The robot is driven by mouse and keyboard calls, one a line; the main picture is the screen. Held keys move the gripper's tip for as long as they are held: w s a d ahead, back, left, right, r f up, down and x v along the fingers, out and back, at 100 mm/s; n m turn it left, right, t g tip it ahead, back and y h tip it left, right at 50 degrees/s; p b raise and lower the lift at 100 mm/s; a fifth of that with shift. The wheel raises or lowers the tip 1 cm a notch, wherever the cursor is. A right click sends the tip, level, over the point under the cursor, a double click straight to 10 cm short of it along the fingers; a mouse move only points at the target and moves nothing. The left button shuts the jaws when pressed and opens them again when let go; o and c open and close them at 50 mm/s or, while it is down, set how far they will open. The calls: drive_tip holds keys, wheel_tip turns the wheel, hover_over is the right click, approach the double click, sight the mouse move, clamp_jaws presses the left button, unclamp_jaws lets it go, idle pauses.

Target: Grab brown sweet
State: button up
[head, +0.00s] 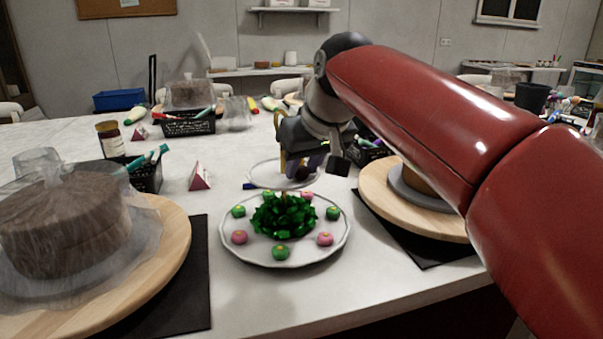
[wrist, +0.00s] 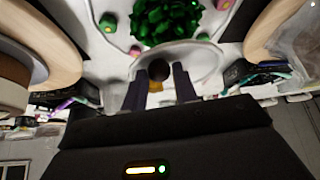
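The brown sweet (wrist: 159,70) is a dark round ball between the tips of my gripper's two fingers in the wrist view. The fingers appear to touch it on both sides, with no clear gap. In the head view the brown sweet (head: 302,173) shows as a small dark ball at the fingertips of my gripper (head: 303,165), in front of the rear white plate (head: 262,182). I cannot tell whether the sweet is lifted clear of that plate. My arm and gripper body partly hide the rear plate.
A nearer white plate (head: 228,250) holds a green leafy heap (head: 284,216) ringed by pink and green sweets. Wooden turntables stand left (head: 177,245) and right (head: 378,200), the left bearing a covered brown cake (head: 62,232). A black basket (head: 147,178) and small pink-white wedge (head: 200,178) are nearby.

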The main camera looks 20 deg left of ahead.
drive_tip(key=c, duration=0.6)
drive_tip(key=shift+r, duration=0.15)
